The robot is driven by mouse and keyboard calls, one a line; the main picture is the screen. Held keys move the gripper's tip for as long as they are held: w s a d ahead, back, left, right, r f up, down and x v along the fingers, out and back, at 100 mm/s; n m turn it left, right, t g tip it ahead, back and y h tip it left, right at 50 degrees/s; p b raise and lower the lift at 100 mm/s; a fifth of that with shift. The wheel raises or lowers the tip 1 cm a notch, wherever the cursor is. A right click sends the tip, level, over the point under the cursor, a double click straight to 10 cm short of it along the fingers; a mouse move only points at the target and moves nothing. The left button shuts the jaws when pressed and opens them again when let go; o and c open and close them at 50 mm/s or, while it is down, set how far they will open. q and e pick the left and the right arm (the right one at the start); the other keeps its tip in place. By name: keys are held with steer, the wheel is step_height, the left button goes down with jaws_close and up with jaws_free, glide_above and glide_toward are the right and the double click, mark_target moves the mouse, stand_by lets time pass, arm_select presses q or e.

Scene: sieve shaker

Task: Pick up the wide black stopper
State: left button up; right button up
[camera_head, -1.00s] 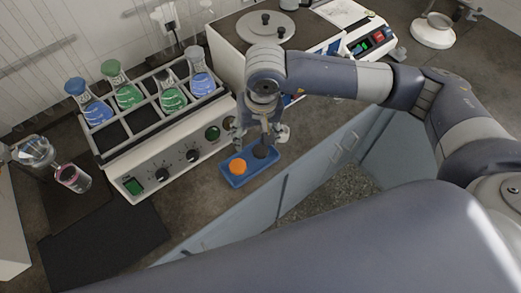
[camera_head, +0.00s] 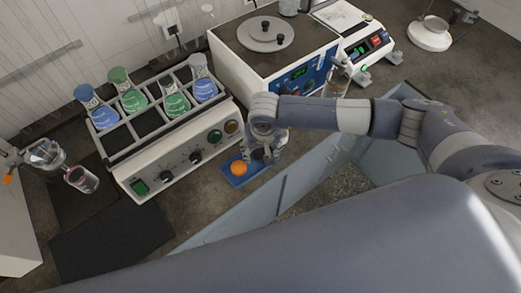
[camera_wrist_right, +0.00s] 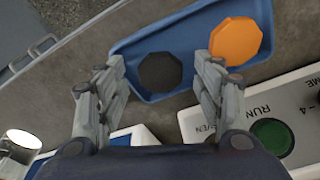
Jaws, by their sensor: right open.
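The wide black stopper (camera_wrist_right: 160,72) lies in a shallow blue tray (camera_wrist_right: 135,46), beside an orange stopper (camera_wrist_right: 236,40). In the head view the tray (camera_head: 233,180) and orange stopper (camera_head: 239,168) show, while my right gripper mostly hides the black stopper. My right gripper (camera_head: 262,158) points down over the right end of the tray. In the wrist view its fingers (camera_wrist_right: 158,84) are open, one on each side of the black stopper, with a gap visible on both sides. It holds nothing. My left gripper is not in view.
A rack shaker (camera_head: 180,160) with several blue and green flasks stands left of the tray. A white bath with a blue panel (camera_head: 297,80) stands behind it. The bench's front edge is close to the tray. A dark mat (camera_head: 110,240) lies at left.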

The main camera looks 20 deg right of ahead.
steer(key=shift+f, duration=0.1)
steer(key=shift+c, duration=0.6)
steer(key=c, duration=0.8)
steer(key=shift+c, duration=0.2)
